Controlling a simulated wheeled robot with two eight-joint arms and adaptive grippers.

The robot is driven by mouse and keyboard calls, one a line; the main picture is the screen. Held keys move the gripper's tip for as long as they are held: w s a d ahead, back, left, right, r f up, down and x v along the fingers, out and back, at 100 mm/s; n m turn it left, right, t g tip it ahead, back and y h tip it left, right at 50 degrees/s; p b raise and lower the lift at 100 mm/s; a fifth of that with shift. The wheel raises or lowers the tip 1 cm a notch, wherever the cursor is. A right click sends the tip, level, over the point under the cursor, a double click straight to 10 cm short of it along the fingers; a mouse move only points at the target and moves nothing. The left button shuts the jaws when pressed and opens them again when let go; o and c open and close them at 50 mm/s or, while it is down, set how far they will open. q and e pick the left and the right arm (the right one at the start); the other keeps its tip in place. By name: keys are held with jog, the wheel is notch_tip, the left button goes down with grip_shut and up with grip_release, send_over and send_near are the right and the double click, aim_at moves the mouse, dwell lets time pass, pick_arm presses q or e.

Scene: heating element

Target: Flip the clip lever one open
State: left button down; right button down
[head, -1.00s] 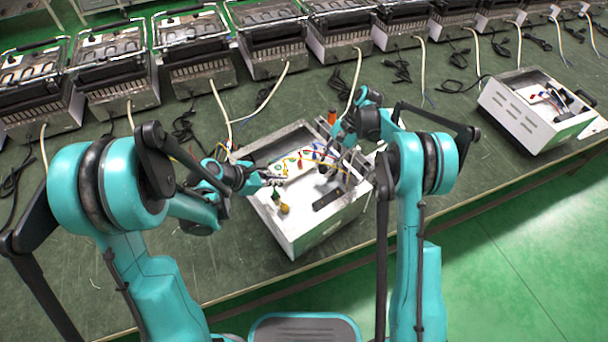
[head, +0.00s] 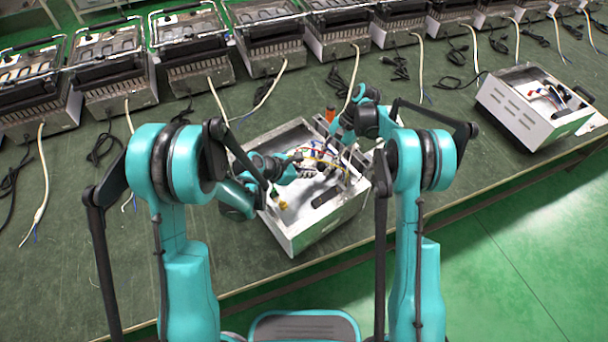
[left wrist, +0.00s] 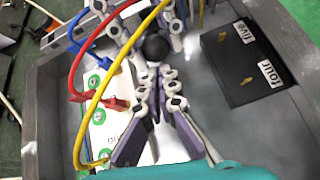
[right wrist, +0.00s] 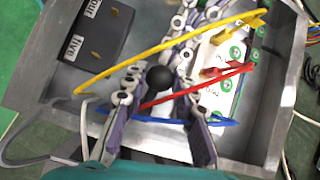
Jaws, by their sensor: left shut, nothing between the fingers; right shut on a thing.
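An open metal box (head: 300,236) holds a white terminal block (left wrist: 118,128) with green round marks; its printed label is too small to read surely. A red clip (left wrist: 118,102) sits on the block, with blue and yellow wires near it; it also shows in the right wrist view (right wrist: 222,72). I cannot tell which clip lever is one. My left gripper (left wrist: 156,78) is shut and empty over the box, beside the block.
A black block (left wrist: 240,62) labelled "five" and "four" lies in the box. Both grippers are close together inside the walls. A second white box (head: 530,110) stands at the right; a row of heaters (head: 190,55) with loose cables lines the back.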

pick_arm(q)
jog(key=shift+w+d+r, duration=0.2)
jog(key=shift+d+r, duration=0.2)
jog(key=shift+r, duration=0.1)
jog(key=shift+w, duration=0.1)
pick_arm(e)
jog(key=shift+a+f, duration=0.1)
pick_arm(q)
jog(key=shift+d+r, duration=0.1)
pick_arm(e)
jog(key=c, duration=1.2)
grip_release()
